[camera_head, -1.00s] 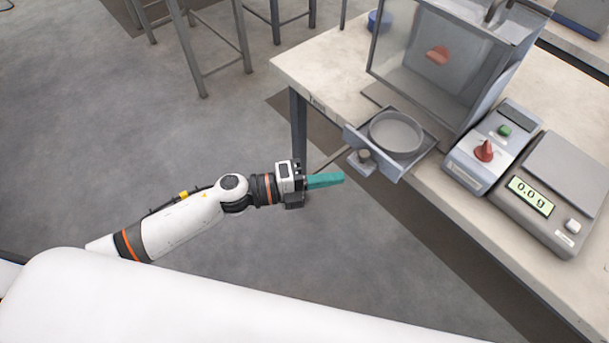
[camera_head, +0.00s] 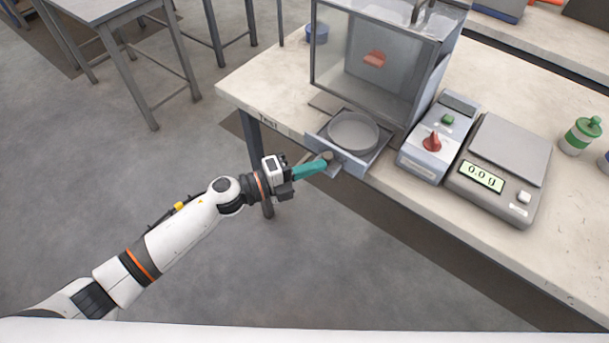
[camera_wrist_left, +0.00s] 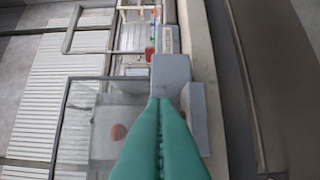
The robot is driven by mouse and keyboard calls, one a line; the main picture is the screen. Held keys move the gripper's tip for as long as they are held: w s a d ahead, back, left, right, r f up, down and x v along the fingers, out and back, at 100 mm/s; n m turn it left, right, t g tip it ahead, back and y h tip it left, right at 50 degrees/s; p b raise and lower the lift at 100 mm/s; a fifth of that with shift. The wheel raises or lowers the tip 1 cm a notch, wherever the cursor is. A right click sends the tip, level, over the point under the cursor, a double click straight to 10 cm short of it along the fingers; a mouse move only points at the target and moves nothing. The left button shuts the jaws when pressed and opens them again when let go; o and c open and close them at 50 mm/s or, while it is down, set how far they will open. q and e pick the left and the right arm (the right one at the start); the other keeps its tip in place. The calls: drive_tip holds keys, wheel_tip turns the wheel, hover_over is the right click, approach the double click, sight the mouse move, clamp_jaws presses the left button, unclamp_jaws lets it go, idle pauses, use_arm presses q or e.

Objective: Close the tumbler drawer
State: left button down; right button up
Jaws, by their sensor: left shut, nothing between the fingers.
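The tumbler drawer (camera_head: 314,138) is a grey tray sticking out from the foot of the clear-walled cabinet (camera_head: 345,60), past the table's front edge. A round grey dish (camera_head: 352,133) sits in it. A small knob (camera_head: 328,156) stands on its front. My left gripper (camera_head: 325,163) has teal fingers, shut and empty, with the tips at the knob and drawer front; I cannot tell whether they touch. In the left wrist view the shut fingers (camera_wrist_left: 160,102) point ahead, over grey parts that I cannot name surely. My right gripper is out of view.
On the table (camera_head: 270,85), a control box with a red knob (camera_head: 432,142) and a scale reading 0.0 g (camera_head: 497,170) stand right of the drawer. A green-capped bottle (camera_head: 581,135) is at far right. The floor left of the table is clear near my arm.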

sight(336, 144)
use_arm(q)
drive_tip(key=w+d, duration=0.1)
drive_tip(key=w, duration=0.1)
drive_tip(key=w+d+b, duration=0.1)
drive_tip(key=w+d, duration=0.1)
drive_tip(key=w+d+b, duration=0.1)
drive_tip(key=w+d, duration=0.1)
drive_tip(key=w, duration=0.1)
drive_tip(key=shift+w+d+f, duration=0.1)
drive_tip(key=shift+d+f, duration=0.05)
drive_tip(key=shift+f, duration=0.05)
drive_tip(key=shift+w+d+r+b, duration=0.15)
drive_tip(key=shift+w+d+b, duration=0.1)
drive_tip(key=shift+w+b, duration=0.1)
drive_tip(key=shift+s+a, duration=0.1)
